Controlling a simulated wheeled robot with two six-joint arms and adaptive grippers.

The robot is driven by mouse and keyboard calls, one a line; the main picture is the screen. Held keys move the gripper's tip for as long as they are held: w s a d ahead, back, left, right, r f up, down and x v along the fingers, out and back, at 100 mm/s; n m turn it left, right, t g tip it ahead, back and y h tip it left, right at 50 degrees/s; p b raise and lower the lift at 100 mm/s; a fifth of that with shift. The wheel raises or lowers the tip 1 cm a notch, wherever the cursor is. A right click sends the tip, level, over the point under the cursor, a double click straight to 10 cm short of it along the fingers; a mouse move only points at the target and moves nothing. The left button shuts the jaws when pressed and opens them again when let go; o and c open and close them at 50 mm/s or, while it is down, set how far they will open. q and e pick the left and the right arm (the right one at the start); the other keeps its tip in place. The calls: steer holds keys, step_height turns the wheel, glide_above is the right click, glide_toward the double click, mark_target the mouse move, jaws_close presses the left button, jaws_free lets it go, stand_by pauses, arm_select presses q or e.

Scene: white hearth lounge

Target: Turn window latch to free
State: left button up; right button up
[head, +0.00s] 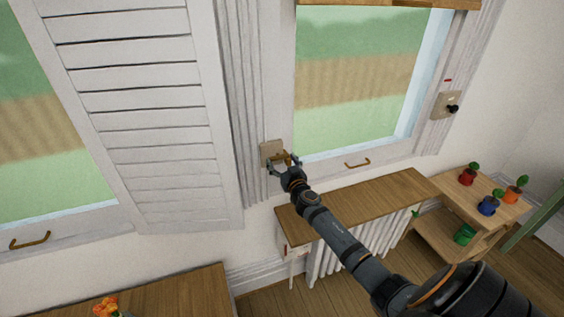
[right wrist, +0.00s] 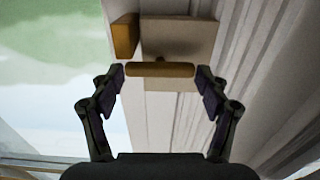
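The window latch has a beige square plate (head: 268,150) on the white frame left of the right-hand window. A brass handle (head: 287,157) stands out from it, partly hidden by my right gripper (head: 285,167). In the right wrist view the plate (right wrist: 190,40) is upright, with a brass block (right wrist: 125,38) at its left edge. The brass handle bar (right wrist: 160,69) lies level across the plate. My right gripper (right wrist: 161,78) is open, with one fingertip near each end of the bar. Whether the tips touch it I cannot tell. My left gripper is not in view.
A wooden shelf (head: 405,183) above a white radiator (head: 345,255) lies below my right arm. A plate with a black knob (head: 453,108) is on the window's right side. Potted plants stand on a wooden stand (head: 508,212) at right. A louvred shutter (head: 145,100) is at left.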

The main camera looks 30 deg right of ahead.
steer(key=c, duration=0.5)
steer(key=shift+n, duration=0.3)
steer(key=n+b, duration=0.1)
steer(key=n, duration=0.2)
steer(key=shift+n, duration=0.3)
steer(key=n, duration=0.3)
steer(key=shift+n, duration=0.4)
steer(key=n, duration=0.5)
steer(key=shift+f+n, duration=0.1)
steer(key=shift+n, duration=2.4)
